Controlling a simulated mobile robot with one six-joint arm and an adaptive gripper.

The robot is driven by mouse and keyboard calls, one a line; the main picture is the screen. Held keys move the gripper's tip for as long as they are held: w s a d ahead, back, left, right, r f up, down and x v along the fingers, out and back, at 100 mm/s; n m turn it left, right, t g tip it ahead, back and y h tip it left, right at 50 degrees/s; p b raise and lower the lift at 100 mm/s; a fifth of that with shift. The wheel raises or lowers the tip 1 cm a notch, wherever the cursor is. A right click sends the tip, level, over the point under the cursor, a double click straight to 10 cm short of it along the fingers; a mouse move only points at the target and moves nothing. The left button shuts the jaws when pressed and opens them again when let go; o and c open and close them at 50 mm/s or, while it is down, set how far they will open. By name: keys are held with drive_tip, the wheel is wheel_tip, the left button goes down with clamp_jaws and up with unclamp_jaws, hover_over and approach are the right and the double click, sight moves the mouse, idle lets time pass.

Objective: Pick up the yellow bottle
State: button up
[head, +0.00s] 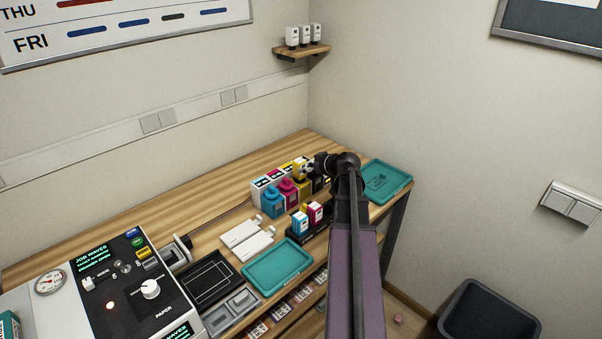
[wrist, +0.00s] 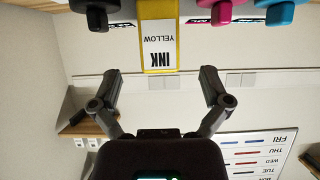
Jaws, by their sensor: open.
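In the wrist view, which is upside down, the yellow bottle (wrist: 174,56) shows a white label reading INK YELLOW. My gripper (wrist: 160,82) is open, with one finger to each side of the yellow bottle's line and nothing held. The fingers look apart from the bottle; how far it lies beyond the fingertips I cannot tell. In the head view my gripper (head: 310,169) is at the bottle row.
Teal trays lie at the front (head: 277,264) and the right end (head: 386,182). A control panel (head: 130,285) fills the left.

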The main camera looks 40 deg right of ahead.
sight(299, 160)
drive_tip(key=shift+w, duration=0.15)
drive_tip(key=shift+b+x, duration=1.15)
drive_tip(key=shift+x, duration=1.4)
drive_tip(key=shift+r, duration=0.15)
clamp_jaws()
drive_tip(key=shift+r, duration=0.15)
wheel_tip(299, 160, up, 3)
drive_tip(key=p, duration=0.3)
drive_tip(key=shift+s+a+r+p, duration=0.35)
drive_tip(key=shift+s+a, duration=0.4)
drive_tip(key=shift+s, duration=1.85)
drive_tip(key=shift+s+a+r+p, duration=0.25)
drive_tip(key=shift+s+a, duration=0.55)
drive_tip(key=shift+s, duration=1.75)
drive_tip(key=shift+s+a+r+p, duration=0.35)
drive_tip(key=shift+s+a, duration=0.4)
drive_tip(key=shift+s, duration=1.85)
